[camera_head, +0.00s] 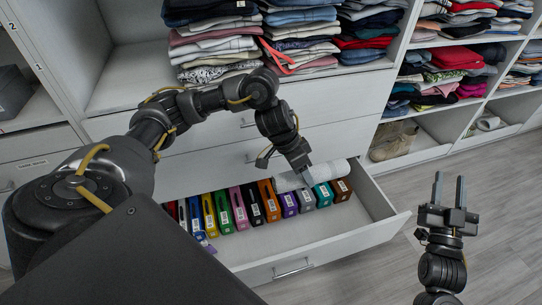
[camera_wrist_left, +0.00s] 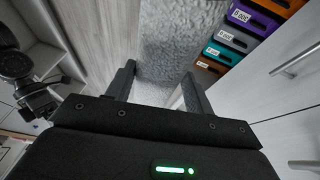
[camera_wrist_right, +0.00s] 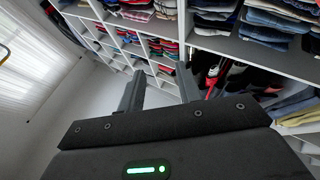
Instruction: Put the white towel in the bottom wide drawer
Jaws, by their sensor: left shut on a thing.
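My left gripper (camera_head: 305,179) is shut on the towel. In the left wrist view the towel (camera_wrist_left: 165,45) runs between the two fingers (camera_wrist_left: 160,88). I cannot tell whether the towel touches the boxes. My right gripper (camera_head: 450,192) is open and empty, out to the right of the drawer; its fingers (camera_wrist_right: 160,92) also show apart in the right wrist view.
Several coloured boxes (camera_head: 240,209) stand in a row along the drawer's back. The drawer floor (camera_head: 300,235) in front of them is bare. Closed drawers (camera_head: 233,127) sit above. Folded clothes (camera_head: 300,35) fill the shelves, and a beige bag (camera_head: 393,143) lies in a cubby to the right.

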